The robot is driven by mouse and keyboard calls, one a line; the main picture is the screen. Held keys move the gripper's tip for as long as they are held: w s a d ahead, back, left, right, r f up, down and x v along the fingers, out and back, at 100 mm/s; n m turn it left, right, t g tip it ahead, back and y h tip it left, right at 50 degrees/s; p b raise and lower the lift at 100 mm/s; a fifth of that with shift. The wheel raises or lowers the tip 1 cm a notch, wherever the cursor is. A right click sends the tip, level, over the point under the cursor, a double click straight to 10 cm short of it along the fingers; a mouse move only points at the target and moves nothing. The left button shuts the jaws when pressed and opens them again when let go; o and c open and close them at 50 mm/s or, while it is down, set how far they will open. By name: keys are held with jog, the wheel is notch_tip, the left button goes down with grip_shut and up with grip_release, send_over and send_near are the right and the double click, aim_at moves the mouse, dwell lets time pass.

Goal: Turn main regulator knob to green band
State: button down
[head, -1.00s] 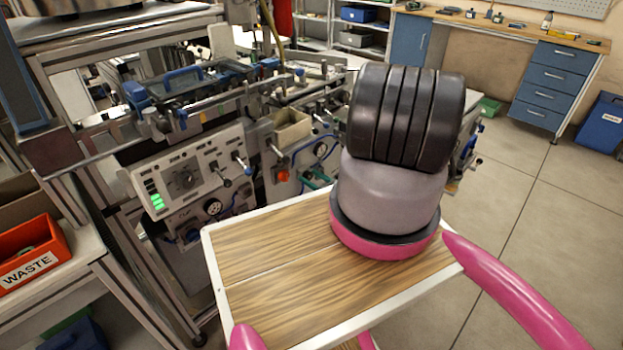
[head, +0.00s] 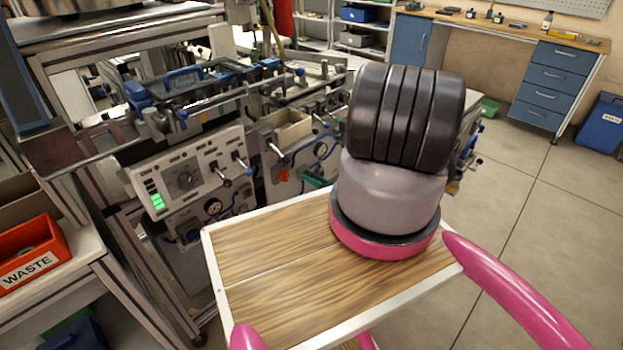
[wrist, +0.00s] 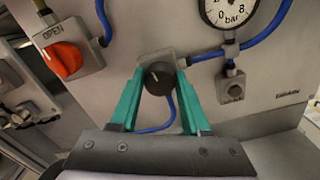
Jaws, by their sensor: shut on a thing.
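The regulator knob (wrist: 157,79) is dark and round with a pale mark, on the grey panel in the wrist view. My gripper (wrist: 160,74) has its two teal fingers on either side of it, shut on the knob.
A red-orange valve handle (wrist: 64,59) marked OPEN sits left of the knob. Blue hoses (wrist: 244,46) run beside and under it. In the head view, a control box (head: 190,172) with green lights is on the machine. A wood-topped cart (head: 270,255) stands in front.

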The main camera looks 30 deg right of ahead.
jog(key=m, duration=1.1)
jog(key=shift+d+f, duration=0.1)
jog(key=shift+f, duration=0.05)
dwell(0.3)
jog(key=shift+c, duration=1.8)
grip_release()
jog(key=shift+s+d, duration=0.1)
jog(key=v, duration=1)
jog(key=shift+s, duration=0.3)
